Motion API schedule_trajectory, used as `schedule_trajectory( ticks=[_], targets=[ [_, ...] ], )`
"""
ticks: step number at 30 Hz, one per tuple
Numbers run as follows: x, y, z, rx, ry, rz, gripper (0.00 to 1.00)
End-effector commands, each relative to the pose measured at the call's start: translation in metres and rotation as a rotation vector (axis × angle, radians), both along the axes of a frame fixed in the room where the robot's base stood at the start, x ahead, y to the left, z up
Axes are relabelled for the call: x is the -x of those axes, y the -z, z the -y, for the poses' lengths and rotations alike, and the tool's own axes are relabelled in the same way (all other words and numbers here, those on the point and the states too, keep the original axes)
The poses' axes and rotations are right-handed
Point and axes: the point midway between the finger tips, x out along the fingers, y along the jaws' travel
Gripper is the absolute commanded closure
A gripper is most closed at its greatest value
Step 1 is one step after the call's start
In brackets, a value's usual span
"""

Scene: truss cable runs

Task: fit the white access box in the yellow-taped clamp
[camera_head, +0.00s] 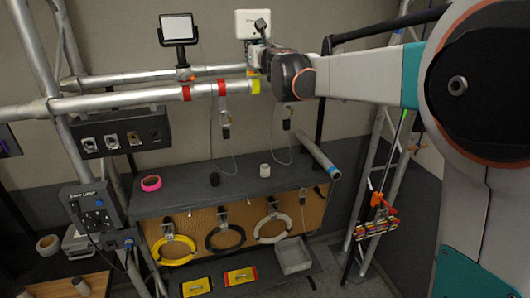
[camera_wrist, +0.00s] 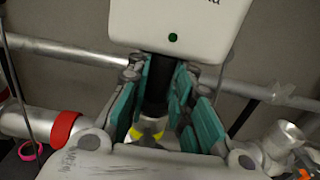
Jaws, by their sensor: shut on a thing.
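The white access box (camera_head: 252,23) is upright above the front truss tube. In the wrist view the box (camera_wrist: 180,25) fills the top, with a green dot on its face and a black stem (camera_wrist: 156,85) below. My gripper (camera_head: 262,50) is shut on the stem; its teal fingers (camera_wrist: 166,105) stand on both sides of it. The yellow tape (camera_head: 254,86) marks the tube's right end, under my gripper. In the wrist view yellow tape (camera_wrist: 146,133) shows just below the stem. The clamp is mostly hidden by my gripper, so I cannot tell whether the stem is seated.
A black-framed lamp panel (camera_head: 178,29) stands on the truss to the left. Red tape bands (camera_head: 186,93) mark the front tube (camera_head: 130,99). A second tube runs behind. Cables hang below from clips (camera_head: 226,130). A grey shelf (camera_head: 200,189) is below.

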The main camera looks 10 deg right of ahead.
Motion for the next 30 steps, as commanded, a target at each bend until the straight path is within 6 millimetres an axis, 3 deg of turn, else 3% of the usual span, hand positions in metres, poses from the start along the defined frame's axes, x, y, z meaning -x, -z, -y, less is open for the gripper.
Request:
schedule_trajectory(
  ticks=[11, 12, 15, 25, 30],
  targets=[
    [0.000, 0.007, 0.000, 0.000, 0.000, 0.000, 1.00],
    [0.000, 0.006, 0.000, 0.000, 0.000, 0.000, 0.73],
    [0.000, 0.006, 0.000, 0.000, 0.000, 0.000, 0.56],
    [0.001, 0.007, 0.000, 0.000, 0.000, 0.000, 0.56],
    [0.014, 0.006, 0.002, 0.000, 0.000, 0.000, 0.56]
  ],
)
